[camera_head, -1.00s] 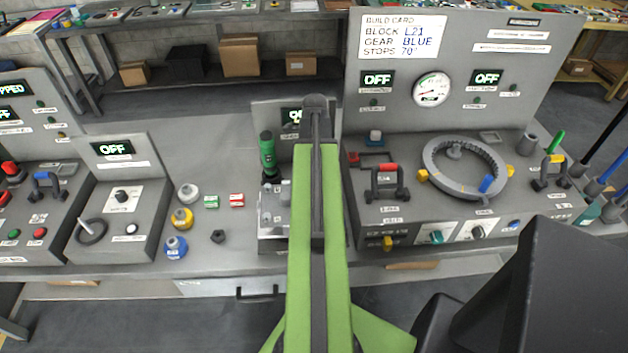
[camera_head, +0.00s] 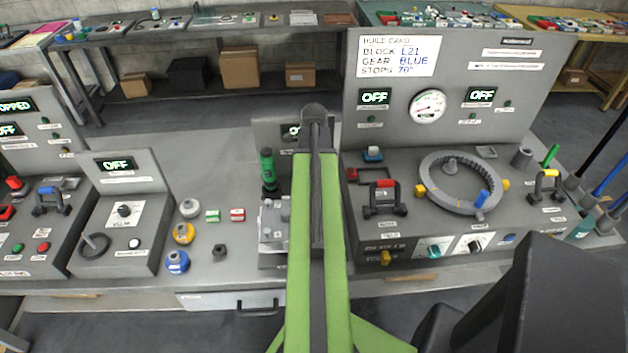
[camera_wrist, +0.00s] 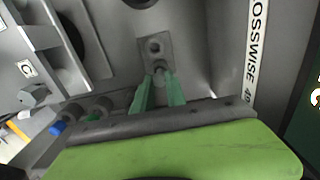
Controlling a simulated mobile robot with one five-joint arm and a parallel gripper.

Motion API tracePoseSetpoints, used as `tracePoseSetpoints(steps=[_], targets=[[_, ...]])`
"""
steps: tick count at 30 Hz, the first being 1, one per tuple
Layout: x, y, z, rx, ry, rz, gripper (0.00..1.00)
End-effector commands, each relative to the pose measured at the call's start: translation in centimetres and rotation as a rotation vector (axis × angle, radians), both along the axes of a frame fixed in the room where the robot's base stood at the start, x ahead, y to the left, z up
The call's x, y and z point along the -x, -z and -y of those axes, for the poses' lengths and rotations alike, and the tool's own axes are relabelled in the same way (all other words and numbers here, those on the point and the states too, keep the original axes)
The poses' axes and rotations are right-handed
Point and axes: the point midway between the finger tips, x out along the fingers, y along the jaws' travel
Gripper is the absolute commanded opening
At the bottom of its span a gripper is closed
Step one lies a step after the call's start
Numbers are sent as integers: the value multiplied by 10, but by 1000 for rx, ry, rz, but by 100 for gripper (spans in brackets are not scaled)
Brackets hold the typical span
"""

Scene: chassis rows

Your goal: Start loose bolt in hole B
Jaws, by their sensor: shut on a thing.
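In the wrist view my gripper (camera_wrist: 159,80) has its two green fingers closed around a small grey bolt (camera_wrist: 160,66). The bolt's far end is close to a small grey plate (camera_wrist: 146,58) with a round hole (camera_wrist: 155,46). I cannot tell whether the bolt touches the plate. No letter B is readable; a label C (camera_wrist: 27,68) is at the left, near a hex-headed bolt (camera_wrist: 33,96). In the head view the grey station (camera_head: 272,222) is partly hidden behind my arm, and my gripper is hidden there.
A green-handled tool (camera_head: 267,172) stands upright at the station. At the right are a red-topped handle (camera_head: 385,196) and a large grey ring (camera_head: 433,200).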

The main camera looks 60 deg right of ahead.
Motion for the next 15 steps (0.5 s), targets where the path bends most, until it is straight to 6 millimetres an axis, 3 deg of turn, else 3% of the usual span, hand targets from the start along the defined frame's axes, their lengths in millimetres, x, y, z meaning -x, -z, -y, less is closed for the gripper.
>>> tracePoseSetpoints(steps=[1, 7, 10, 15], targets=[[0, -21, 0, 0, 0, 0, 0], [0, -65, 0, 0, 0, 0, 0], [0, -76, 0, 0, -1, 0, 0], [0, -79, 0, 0, -1, 0, 0]])
